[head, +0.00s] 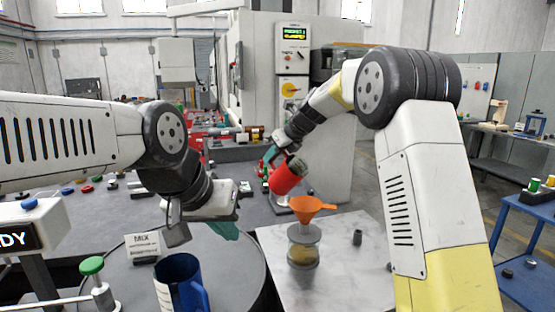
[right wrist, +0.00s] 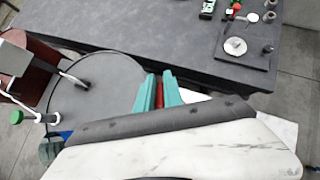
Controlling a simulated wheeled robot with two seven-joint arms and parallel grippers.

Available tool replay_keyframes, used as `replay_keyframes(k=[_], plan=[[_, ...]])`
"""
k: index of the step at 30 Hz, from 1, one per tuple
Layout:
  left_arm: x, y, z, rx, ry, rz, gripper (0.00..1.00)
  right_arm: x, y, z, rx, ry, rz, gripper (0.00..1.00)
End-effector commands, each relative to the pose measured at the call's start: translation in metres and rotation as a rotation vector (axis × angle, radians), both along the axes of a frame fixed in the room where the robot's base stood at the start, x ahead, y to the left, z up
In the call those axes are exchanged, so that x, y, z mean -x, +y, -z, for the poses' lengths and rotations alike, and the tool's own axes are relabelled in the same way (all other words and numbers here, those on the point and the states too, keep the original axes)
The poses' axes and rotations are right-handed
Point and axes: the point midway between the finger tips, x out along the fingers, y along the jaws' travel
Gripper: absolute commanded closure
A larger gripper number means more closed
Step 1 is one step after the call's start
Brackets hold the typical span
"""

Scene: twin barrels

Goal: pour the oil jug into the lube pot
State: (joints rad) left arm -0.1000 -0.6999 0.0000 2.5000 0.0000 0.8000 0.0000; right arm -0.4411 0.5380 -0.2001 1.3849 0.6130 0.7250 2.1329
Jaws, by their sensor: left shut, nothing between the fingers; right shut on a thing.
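The red jug (head: 284,178), which looks like the oil jug, is tilted in the air above and slightly left of the orange funnel (head: 312,207). My right gripper (head: 270,156) is shut on it; in the right wrist view a strip of red shows between the teal fingers (right wrist: 159,92). No stream of oil can be made out. The funnel sits on the lube pot (head: 303,254), a clear body with grey top and base and something yellowish inside. The pot stands upright on the marble-topped table. My left gripper (head: 224,230) is shut and empty, left of the pot.
A blue jug (head: 180,285) stands on the round drum top (head: 235,278) near a green-knobbed valve (head: 92,266) and a MIX sign (head: 144,247). A small dark cylinder (head: 357,238) stands right of the pot. Small parts lie on the grey bench behind.

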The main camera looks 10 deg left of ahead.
Motion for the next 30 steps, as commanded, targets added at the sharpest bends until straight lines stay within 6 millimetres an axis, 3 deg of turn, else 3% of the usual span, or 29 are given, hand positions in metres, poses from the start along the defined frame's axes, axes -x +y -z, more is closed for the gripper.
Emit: replay_keyframes(k=[30], plan=[[0.0,0.0,0.0,0.0,0.0,0.0,1.0,0.006,-0.008,-0.03,-0.172,-0.13,-0.001,1.0]])
